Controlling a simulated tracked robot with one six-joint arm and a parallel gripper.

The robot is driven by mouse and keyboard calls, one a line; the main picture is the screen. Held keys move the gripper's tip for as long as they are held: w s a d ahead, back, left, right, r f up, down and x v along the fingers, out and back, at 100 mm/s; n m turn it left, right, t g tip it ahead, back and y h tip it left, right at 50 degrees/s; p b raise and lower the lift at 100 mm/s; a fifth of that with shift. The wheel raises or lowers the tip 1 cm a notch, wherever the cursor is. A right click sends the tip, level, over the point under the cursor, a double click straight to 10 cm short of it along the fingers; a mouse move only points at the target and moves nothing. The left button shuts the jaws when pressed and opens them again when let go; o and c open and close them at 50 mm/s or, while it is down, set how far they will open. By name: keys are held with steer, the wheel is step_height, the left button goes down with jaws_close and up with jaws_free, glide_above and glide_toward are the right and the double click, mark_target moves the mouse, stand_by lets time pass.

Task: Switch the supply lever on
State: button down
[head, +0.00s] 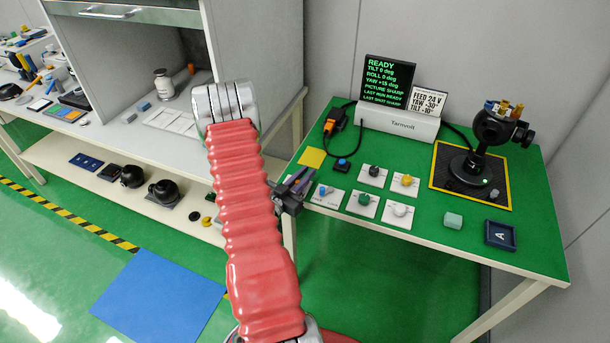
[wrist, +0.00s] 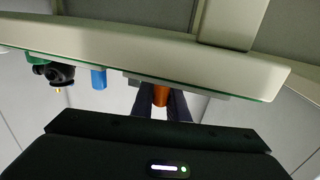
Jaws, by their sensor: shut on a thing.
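My gripper (head: 298,186) is at the left edge of the green table, beside a small white plate with a blue knob. In the wrist view, an orange upright piece (wrist: 160,95) stands between my two dark fingers (wrist: 164,104), and my gripper is shut on it. It looks like the supply lever; its lower end meets a grey plate (wrist: 135,78). In the head view my gripper hides this piece. The blue knob (head: 322,189) stands to the right of my gripper and also shows in the wrist view (wrist: 98,78).
Several knobs on white plates, including a green one (head: 364,199), sit nearby. A white box (head: 398,122) with a lit READY screen (head: 388,80) stands behind. An orange-and-black cabled part (head: 335,121) lies left of it. A black gimbal (head: 482,150) stands on a dark mat at right.

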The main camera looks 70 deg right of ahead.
steer(key=shift+d+n+t, duration=0.1)
steer(key=shift+n+t, duration=0.3)
steer(key=shift+t, duration=0.2)
steer(key=shift+d+n+t+h, duration=0.1)
steer(key=shift+n+t+h, duration=0.35)
steer(key=shift+t, duration=0.25)
steer(key=c, duration=1.7)
jaws_free()
steer(key=shift+w, duration=0.1)
steer(key=a, duration=0.4)
steer(key=w+a, duration=0.1)
steer(key=a, duration=0.4)
steer(key=w+a, duration=0.1)
steer(key=a, duration=0.3)
steer(key=shift+a, duration=0.35)
